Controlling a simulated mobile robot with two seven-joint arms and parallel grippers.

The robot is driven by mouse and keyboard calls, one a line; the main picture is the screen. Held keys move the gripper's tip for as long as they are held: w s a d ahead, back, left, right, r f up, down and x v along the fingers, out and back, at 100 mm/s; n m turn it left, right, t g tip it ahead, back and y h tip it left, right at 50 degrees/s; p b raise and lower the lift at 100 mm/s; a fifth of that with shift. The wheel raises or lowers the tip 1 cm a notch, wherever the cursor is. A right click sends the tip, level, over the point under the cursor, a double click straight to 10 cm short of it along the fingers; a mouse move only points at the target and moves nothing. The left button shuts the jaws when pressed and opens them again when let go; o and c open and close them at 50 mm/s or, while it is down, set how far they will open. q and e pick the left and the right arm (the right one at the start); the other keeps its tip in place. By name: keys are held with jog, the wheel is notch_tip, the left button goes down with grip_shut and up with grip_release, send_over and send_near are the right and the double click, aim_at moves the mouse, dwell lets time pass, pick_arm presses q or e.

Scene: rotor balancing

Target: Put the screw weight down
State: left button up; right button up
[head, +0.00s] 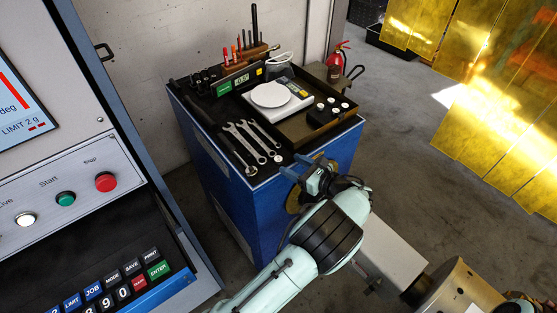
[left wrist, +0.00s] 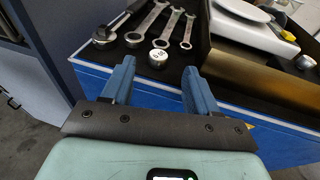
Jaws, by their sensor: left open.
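The screw weight (head: 277,158), a small silver cylinder with a mark on its top, stands upright on the black top of the blue cart (head: 222,158), close to the front edge. In the left wrist view the weight (left wrist: 158,58) shows just beyond the fingertips, in line with the gap between them. My left gripper (head: 304,166) is at the cart's front edge, its blue fingers apart and empty; it also shows in the left wrist view (left wrist: 157,72). No finger appears to touch the weight. My right gripper does not show.
Wrenches (head: 244,142) and a black-handled ratchet (head: 251,171) lie left of the weight. A tray wall (left wrist: 245,72) rises to the right; the tray holds several small weights (head: 333,103). A white scale (head: 270,95) and a tool rack stand behind. A control console (head: 60,150) is at left.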

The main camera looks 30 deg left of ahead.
aim_at(280, 159)
pick_arm(q)
jog(key=x, duration=0.5)
grip_shut()
jog(key=shift+r, duration=0.1)
